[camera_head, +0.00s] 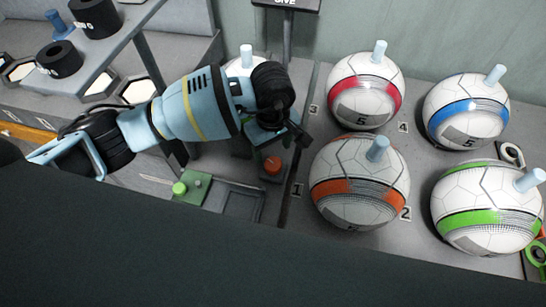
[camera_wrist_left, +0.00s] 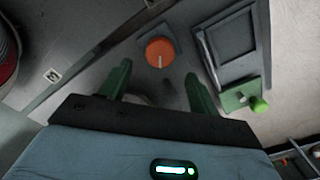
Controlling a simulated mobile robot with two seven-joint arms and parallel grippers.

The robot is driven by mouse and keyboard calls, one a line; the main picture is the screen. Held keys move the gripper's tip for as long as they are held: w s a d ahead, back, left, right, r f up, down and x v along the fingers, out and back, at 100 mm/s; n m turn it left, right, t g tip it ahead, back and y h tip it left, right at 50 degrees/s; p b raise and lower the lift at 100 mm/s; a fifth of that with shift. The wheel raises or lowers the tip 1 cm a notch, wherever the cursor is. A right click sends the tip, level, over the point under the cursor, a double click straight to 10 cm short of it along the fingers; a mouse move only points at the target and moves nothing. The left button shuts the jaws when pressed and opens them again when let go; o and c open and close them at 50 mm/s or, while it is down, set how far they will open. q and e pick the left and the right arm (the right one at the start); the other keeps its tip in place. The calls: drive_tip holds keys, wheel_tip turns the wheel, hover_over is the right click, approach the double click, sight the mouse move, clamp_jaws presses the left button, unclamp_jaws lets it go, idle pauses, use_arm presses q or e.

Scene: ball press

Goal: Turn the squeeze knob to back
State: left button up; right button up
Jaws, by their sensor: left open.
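The orange-red round knob (camera_head: 272,165) sits on the grey bench panel, to the right of a shallow rectangular recess. In the left wrist view the knob (camera_wrist_left: 160,52) carries a light pointer line that runs toward the gripper side. My left gripper (camera_head: 280,136) is just behind the knob in the head view. In the wrist view its green fingers (camera_wrist_left: 157,77) are spread apart, with the knob beyond and between their tips, apparently not touched. The fingers are partly hidden by the wrist in the head view. My right gripper is not in view.
A green block with a bright green button (camera_head: 180,188) lies left of the recess (camera_head: 240,203). Several balls with pegs stand at right, the orange-banded one (camera_head: 358,185) nearest the knob. A raised shelf with black rings (camera_head: 60,60) is at upper left.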

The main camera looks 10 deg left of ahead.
sight(273, 162)
use_arm(q)
wheel_tip(273, 162, down, 6)
drive_tip(key=shift+f, duration=0.15)
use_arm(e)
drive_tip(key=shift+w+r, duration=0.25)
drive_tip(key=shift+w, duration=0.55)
use_arm(q)
drive_tip(key=c, duration=1)
drive_tip(key=shift+o, duration=0.2)
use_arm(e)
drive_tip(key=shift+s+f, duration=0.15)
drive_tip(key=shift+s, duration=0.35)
